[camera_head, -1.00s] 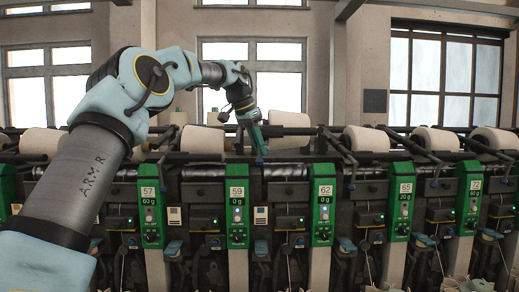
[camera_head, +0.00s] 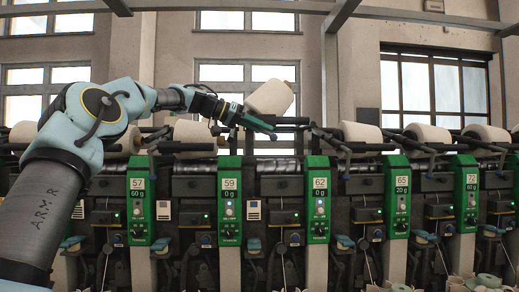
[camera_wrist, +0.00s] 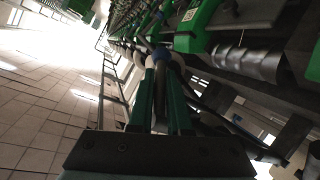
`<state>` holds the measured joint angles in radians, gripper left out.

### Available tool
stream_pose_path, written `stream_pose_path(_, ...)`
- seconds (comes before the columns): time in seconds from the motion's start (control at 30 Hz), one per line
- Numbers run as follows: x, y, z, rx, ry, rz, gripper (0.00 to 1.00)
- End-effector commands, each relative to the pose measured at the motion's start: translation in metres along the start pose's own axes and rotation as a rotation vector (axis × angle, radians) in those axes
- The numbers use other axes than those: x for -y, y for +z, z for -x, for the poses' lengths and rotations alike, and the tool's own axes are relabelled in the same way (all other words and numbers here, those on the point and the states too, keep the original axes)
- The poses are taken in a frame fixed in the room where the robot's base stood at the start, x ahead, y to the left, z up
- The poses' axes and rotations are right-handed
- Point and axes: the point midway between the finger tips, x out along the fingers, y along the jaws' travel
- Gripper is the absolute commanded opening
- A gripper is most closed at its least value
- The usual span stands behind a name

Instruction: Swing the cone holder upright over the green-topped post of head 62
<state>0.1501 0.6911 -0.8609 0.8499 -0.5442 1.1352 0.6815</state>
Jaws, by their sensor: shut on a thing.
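The green-topped post of head 62 (camera_head: 318,200) stands right of centre in the head view. A pale yarn cone (camera_head: 269,97) sits above and left of that post, tilted and raised higher than the neighbouring cones. My gripper (camera_head: 270,131) is just below the cone, its fingers pointing right. It is shut on the cone holder, whose gripped part is mostly hidden in the head view. In the wrist view, my two green fingers (camera_wrist: 160,62) close around a slim dark part with a pale rounded end.
Green posts of heads 59 (camera_head: 230,200) and 65 (camera_head: 397,195) flank head 62. Other cones (camera_head: 362,135) lie lower along the row. Dark bars and holder arms run behind the posts. Tiled floor (camera_wrist: 40,110) is open at the wrist view's left.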

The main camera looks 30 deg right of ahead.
Motion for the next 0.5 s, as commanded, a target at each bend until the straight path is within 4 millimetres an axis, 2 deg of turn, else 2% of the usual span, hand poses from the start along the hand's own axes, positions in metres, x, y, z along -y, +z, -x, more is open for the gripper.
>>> stream_pose_path(0.03, 0.004, 0.007, -0.004, -0.045, 0.025, 0.011, 0.0)
stream_pose_path(0.5, -0.007, -0.01, -0.004, -0.376, 0.232, 0.096, 0.0)
